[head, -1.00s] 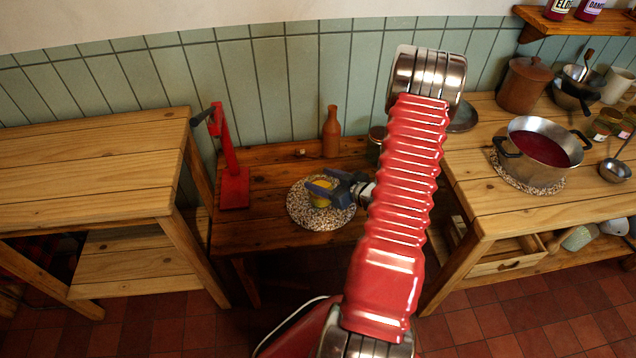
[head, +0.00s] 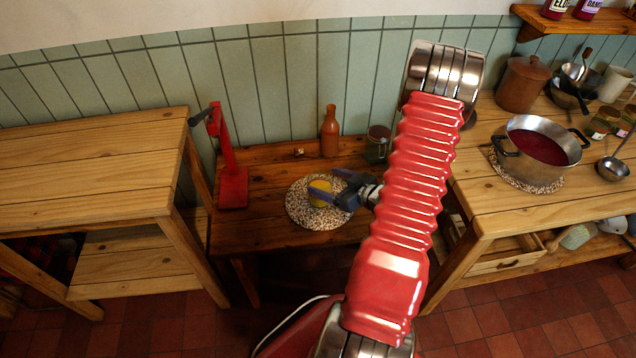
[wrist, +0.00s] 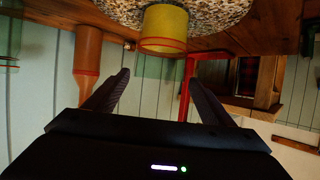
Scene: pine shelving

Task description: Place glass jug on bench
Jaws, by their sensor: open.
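A yellow cylindrical vessel (head: 318,198), which I take to be the glass jug, stands upright on a round speckled mat (head: 304,219) on the low dark wooden bench (head: 262,232). In the upside-down wrist view, the yellow body (wrist: 164,27) has a thin red line near its rim; a faint pale green patch beyond it may be clear glass. My gripper (head: 324,181) has its dark fingers spread, to the right of the jug. In the wrist view, my gripper (wrist: 157,77) is empty, with the jug beyond its fingertips. The fingers partly hide the jug in the head view.
A red lever stand (head: 232,187) is left of the mat. An orange bottle (head: 330,135) and a lidded jar (head: 377,145) stand behind. The right bench holds a steel pot (head: 540,170) of red liquid. The left table (head: 90,160) top is clear.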

